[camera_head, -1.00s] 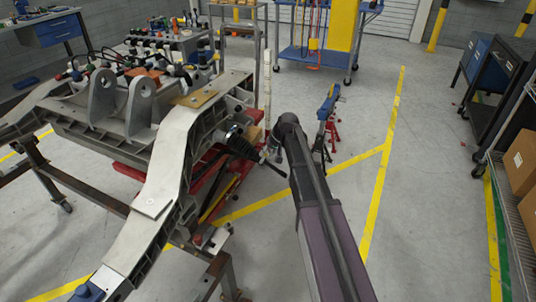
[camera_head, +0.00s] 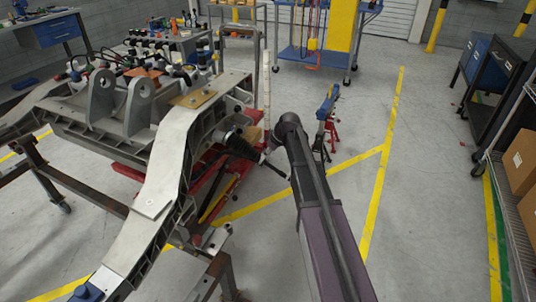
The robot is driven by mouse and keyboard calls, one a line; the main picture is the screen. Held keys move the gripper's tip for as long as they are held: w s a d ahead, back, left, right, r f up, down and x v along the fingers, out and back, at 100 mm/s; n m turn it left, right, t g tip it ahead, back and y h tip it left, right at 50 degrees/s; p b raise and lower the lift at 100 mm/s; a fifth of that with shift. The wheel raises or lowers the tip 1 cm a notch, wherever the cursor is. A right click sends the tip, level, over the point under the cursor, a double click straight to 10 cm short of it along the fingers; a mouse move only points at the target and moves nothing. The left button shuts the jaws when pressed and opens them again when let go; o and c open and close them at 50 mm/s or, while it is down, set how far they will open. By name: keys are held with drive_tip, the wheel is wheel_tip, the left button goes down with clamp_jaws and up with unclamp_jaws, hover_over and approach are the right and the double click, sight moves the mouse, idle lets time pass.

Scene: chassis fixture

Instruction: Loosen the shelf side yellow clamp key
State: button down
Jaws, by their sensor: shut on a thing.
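The grey metal chassis (camera_head: 168,165) stands on its fixture at the left. My arm comes up from the bottom of the view and bends down and left at its elbow. My gripper (camera_head: 236,143), small and dark, is at the chassis's right side, towards the shelf. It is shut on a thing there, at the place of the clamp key. The key itself cannot be made out; the gripper and the chassis edge hide it. A small tan block shows just behind my gripper.
A red lift (camera_head: 228,186) stands under the chassis. A blue-topped stand (camera_head: 327,103) with red legs is behind my elbow. A wire shelf (camera_head: 505,215) with cardboard boxes is at the far right. The floor between my arm and the shelf is clear.

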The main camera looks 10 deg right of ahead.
drive_tip(key=shift+s+a+n, duration=0.1)
drive_tip(key=shift+s+n, duration=0.05)
drive_tip(key=shift+n, duration=0.15)
drive_tip(key=shift+c, duration=1.8)
unclamp_jaws()
drive_tip(key=shift+r, duration=0.1)
